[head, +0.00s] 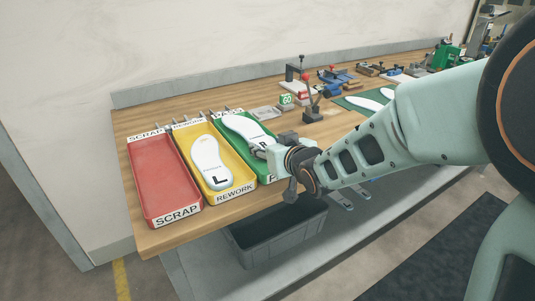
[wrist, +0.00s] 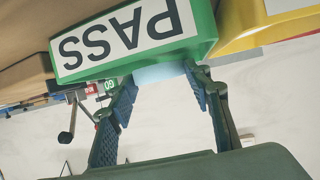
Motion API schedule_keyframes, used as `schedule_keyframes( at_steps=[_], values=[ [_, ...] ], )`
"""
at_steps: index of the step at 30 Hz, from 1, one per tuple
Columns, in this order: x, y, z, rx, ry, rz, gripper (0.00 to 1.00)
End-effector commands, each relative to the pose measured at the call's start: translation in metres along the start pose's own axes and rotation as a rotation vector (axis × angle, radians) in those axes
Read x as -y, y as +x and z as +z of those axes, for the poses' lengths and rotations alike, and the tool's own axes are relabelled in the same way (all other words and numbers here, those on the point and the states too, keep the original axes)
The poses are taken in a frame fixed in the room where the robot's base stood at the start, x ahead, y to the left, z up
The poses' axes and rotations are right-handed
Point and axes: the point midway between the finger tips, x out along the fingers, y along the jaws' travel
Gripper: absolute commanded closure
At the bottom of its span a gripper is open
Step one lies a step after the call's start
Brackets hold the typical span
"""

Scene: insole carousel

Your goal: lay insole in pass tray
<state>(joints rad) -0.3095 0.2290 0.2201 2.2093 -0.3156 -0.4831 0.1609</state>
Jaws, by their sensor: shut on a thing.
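The green pass tray (head: 263,181) stands right of the yellow tray on the wooden bench. A white insole (head: 241,127) lies over the inside of this tray, its near end at my gripper (head: 264,150). My gripper is shut on that near end, low over the tray's front part. In the wrist view the fingers (wrist: 160,82) stand on both sides of a pale strip of the insole (wrist: 160,72). The PASS label on the tray wall (wrist: 206,43) is upside down there and hides most of the insole. I cannot tell whether the insole touches the tray floor.
The yellow rework tray (head: 231,187) holds a white insole marked L (head: 208,165). The red scrap tray (head: 162,180) is empty at the left. Several fixtures (head: 310,110) and a green mat (head: 352,103) stand further right. A grey bin (head: 275,236) sits below the bench.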

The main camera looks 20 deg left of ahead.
Motion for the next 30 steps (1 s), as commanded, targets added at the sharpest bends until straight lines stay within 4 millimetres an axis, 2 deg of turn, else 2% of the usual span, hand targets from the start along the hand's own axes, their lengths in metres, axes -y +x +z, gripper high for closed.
schedule_keyframes(
  at_steps=[1,3,4,6,11,12,13,14,30],
  values=[
    [-0.001,0.004,0.018,0.005,0.001,0.000,0.80],
    [-0.001,0.004,0.028,0.004,0.000,-0.001,0.88],
    [-0.002,0.004,0.030,0.004,0.000,-0.001,0.88],
    [-0.002,0.004,0.032,0.005,0.000,-0.001,0.99],
    [-0.002,0.003,0.032,0.007,-0.001,-0.001,0.99],
    [-0.002,0.003,0.032,0.008,-0.001,-0.001,0.53],
    [-0.002,0.003,0.032,0.008,0.000,-0.001,0.49],
    [-0.002,0.003,0.032,0.008,0.000,-0.001,0.47],
    [-0.001,0.003,0.027,0.003,-0.001,-0.002,0.47]
  ],
)
